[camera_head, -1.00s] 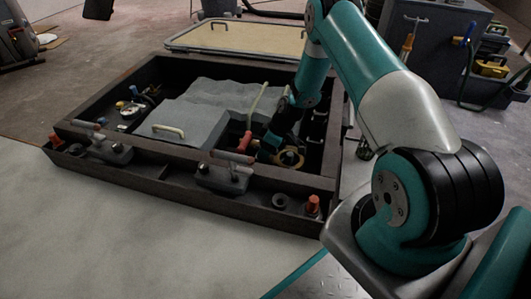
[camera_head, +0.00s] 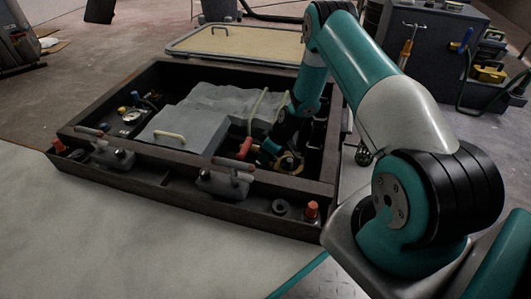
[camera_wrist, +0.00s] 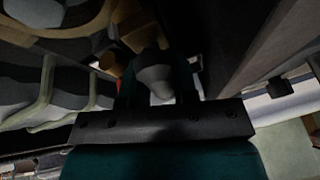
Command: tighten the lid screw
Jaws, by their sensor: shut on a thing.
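My gripper (camera_head: 269,152) reaches down into the dark open-topped box, at its right part, close to a brass-coloured ring (camera_head: 290,162). In the wrist view the two dark fingers of my gripper (camera_wrist: 156,82) are shut on a grey rounded piece (camera_wrist: 155,74). A brownish part lies just beyond it. I cannot tell for sure whether the grey piece is the lid screw, as its far end is hidden. A grey lid (camera_head: 182,128) with a pale handle lies in the box, left of my gripper.
The dark box walls (camera_head: 300,179) stand close around my gripper. A red-handled part (camera_head: 244,148) and pale hoses (camera_head: 258,105) are beside it. Clamp-like blocks (camera_head: 224,180) sit on the front edge. A tan panel (camera_head: 240,43) lies behind the box.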

